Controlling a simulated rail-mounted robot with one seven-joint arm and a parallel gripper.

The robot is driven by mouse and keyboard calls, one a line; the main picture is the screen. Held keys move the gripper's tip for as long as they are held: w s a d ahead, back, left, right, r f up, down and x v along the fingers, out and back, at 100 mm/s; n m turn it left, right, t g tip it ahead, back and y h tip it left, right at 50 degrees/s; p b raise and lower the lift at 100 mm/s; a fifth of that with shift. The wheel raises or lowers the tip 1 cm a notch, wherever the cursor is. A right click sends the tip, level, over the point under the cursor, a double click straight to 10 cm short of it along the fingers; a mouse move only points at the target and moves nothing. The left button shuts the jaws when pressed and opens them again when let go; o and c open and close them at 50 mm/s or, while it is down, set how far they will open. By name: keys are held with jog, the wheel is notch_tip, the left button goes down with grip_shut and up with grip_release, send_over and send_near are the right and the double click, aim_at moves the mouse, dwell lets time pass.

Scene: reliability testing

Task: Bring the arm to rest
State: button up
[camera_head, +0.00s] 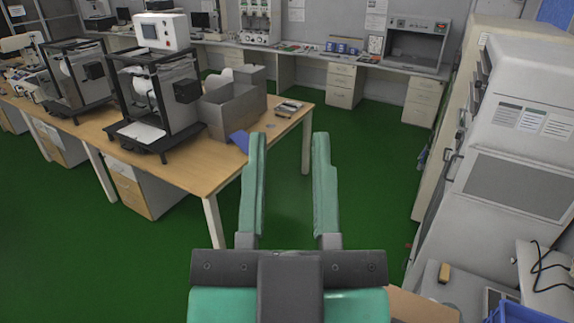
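My gripper (288,180) is in the lower middle of the head view, pointing away from the camera. Its two long teal fingers are spread wide apart, with only green floor between them. It holds nothing. The left finger overlaps the right end of the wooden table in the picture; I cannot tell how far apart they are in depth. The rest of the arm behind the gripper is mostly out of view.
A wooden table (190,174) at left bears test machines (150,85) and grey boxes (232,105). A counter with drawers (343,85) runs along the back. A tall grey cabinet (515,135) stands at right, with a blue bin (522,312) below. Green floor (370,170) lies open between.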

jog(key=shift+s+a+r, duration=0.1)
jog(key=shift+s+r, duration=0.2)
jog(key=shift+s, duration=0.15)
notch_tip(320, 180, up, 12)
jog(key=p, duration=1.2)
jog(key=shift+r, duration=0.25)
